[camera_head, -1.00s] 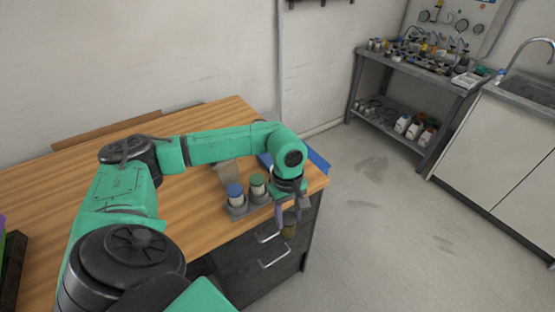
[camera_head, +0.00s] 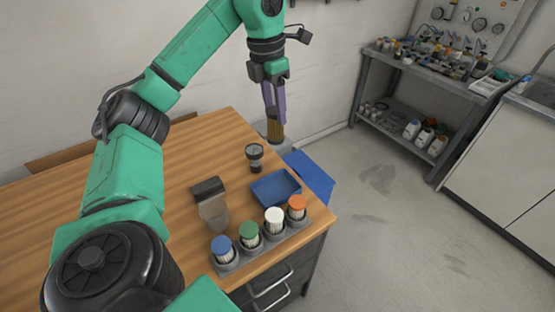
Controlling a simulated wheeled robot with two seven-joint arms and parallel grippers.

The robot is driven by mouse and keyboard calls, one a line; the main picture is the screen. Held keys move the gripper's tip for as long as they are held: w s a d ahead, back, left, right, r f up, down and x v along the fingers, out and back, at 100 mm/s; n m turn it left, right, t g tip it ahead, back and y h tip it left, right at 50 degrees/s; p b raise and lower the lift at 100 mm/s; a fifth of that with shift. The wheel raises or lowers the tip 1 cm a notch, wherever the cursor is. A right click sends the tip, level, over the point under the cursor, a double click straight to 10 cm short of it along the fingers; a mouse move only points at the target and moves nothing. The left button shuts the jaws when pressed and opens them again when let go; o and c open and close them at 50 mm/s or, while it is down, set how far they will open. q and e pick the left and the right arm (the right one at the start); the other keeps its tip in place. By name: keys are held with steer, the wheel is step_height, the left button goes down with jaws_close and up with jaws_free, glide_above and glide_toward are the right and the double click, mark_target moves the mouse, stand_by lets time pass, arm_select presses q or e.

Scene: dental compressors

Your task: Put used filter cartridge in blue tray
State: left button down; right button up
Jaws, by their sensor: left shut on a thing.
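My left gripper (camera_head: 272,106) is shut on the used filter cartridge (camera_head: 275,131), a brownish cylinder with a grey end. It holds the cartridge roughly upright, raised beyond the table's far right part. The blue tray (camera_head: 264,197) is a shallow tray on the wooden table, below and in front of the held cartridge in the picture. The tray looks empty. My right gripper is not in view.
A rack (camera_head: 270,252) with blue, green, white and orange-capped cartridges stands at the table's front edge. A clear cup with a dark lid (camera_head: 212,206) and a gauge (camera_head: 255,153) stand near the tray. A blue bin (camera_head: 312,175) is beyond the tray.

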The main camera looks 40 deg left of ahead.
arm_select(q)
steer(key=shift+w+a+f+b, duration=0.15)
steer(key=shift+w+f+b, duration=0.1)
steer(key=shift+f, duration=0.15)
steer(key=shift+w+a+f+b, duration=0.1)
steer(key=shift+a+f+b, duration=0.1)
steer(key=shift+f, duration=0.15)
steer(key=shift+s+d+f+b, duration=0.15)
steer(key=shift+f+b, duration=0.35)
steer(key=shift+f, duration=0.05)
steer(key=shift+s+d+f+b, duration=0.15)
steer(key=shift+f+b, duration=0.35)
steer(key=f, duration=0.5)
steer(key=s+f+b, duration=0.1)
steer(key=f, duration=0.4)
steer(key=d+f+b, duration=0.1)
steer(key=f, duration=0.4)
steer(key=shift+s, duration=0.15)
steer(key=shift+f, duration=0.2)
steer(key=shift+a+f, duration=0.1)
steer(key=shift+f, duration=0.1)
steer(key=shift+c, duration=1.6)
jaws_free()
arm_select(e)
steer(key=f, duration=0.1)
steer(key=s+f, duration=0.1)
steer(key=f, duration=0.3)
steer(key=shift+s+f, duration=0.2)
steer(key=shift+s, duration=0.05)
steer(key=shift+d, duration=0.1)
